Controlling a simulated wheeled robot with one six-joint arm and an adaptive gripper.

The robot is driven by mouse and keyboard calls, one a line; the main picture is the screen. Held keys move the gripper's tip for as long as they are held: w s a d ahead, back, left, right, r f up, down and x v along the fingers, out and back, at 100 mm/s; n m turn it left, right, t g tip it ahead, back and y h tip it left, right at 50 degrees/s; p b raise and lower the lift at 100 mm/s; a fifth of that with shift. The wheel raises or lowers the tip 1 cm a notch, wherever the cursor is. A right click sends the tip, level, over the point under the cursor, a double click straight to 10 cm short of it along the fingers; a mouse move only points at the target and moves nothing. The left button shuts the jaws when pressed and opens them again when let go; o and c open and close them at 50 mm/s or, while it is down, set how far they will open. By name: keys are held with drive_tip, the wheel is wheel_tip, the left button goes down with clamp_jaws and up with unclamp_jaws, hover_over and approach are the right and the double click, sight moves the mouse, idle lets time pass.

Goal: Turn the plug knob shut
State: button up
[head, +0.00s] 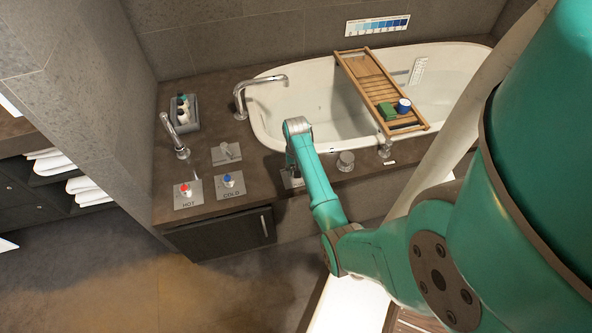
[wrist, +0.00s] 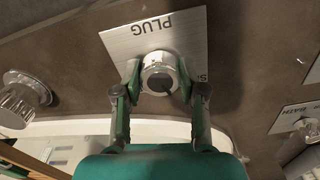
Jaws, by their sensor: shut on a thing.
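The plug knob (wrist: 160,74) is a round chrome knob with a dark mark on its face. It sits on a square metal plate (wrist: 150,36) lettered PLUG, which appears upside down in the wrist view. My gripper (wrist: 160,84) has one finger on each side of the knob and is shut on it. In the head view my gripper and arm cover the knob, and only an edge of its plate (head: 291,181) shows at the tub's near-left rim.
HOT (head: 188,194) and COLD (head: 229,185) controls and a lever plate (head: 226,153) lie left of my arm. Another knob (head: 345,160) stands to the right. The bathtub (head: 310,100) with a wooden caddy (head: 372,82) is behind. Chrome spouts (head: 240,98) rise at left.

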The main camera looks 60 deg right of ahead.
drive_tip(key=shift+n, duration=1.7)
drive_tip(key=o, duration=1.1)
drive_tip(key=shift+o, duration=0.2)
wheel_tip(320, 180, up, 12)
